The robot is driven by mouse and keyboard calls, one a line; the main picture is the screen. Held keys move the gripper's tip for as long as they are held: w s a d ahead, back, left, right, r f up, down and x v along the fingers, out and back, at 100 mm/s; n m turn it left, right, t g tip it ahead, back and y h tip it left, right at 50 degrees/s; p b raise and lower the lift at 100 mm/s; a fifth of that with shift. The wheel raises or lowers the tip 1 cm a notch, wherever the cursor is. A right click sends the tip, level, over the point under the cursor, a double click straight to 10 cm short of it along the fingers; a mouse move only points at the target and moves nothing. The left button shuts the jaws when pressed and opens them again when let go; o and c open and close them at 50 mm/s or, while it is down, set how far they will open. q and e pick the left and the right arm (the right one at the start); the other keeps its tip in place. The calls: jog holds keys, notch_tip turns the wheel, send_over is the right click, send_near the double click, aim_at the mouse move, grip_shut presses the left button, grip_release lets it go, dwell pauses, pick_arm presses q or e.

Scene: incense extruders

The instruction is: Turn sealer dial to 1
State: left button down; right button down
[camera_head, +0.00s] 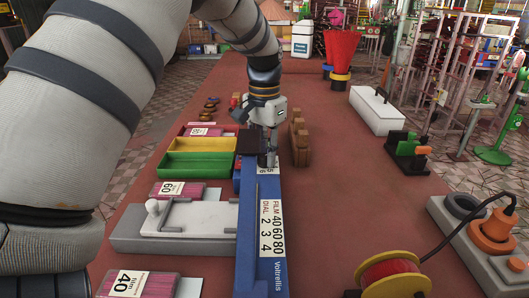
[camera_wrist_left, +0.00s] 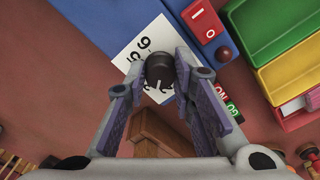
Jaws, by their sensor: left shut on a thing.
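The blue sealer (camera_head: 262,250) runs lengthwise along the table, with a printed film-and-dial chart on its near end. In the left wrist view its dial is a black knob (camera_wrist_left: 160,70) with a pale mark, over a white number plate (camera_wrist_left: 135,52) where 5 and 6 can be read. My left gripper (camera_wrist_left: 158,88) is shut on the knob, one finger on each side. Its fingers and the knob cover the other numbers. In the head view my left gripper (camera_head: 267,160) points down at the sealer's far end and hides the dial. My right gripper is out of view.
A green tray (camera_head: 197,167) and a yellow tray (camera_head: 202,146) stand left of the dial, and a brown wooden block (camera_head: 299,140) stands close on its right. A red-and-white switch (camera_wrist_left: 203,20) and a green-and-black label (camera_wrist_left: 232,111) are near the fingers.

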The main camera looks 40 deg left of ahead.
aim_at(264, 155)
pick_arm(q)
jog(key=n, duration=0.6)
jog(key=shift+n, duration=0.3)
jog(key=n, duration=0.6)
dwell(0.4)
jog(key=c, duration=1.4)
grip_release()
jog(key=shift+o, duration=0.2)
notch_tip(264, 155, up, 12)
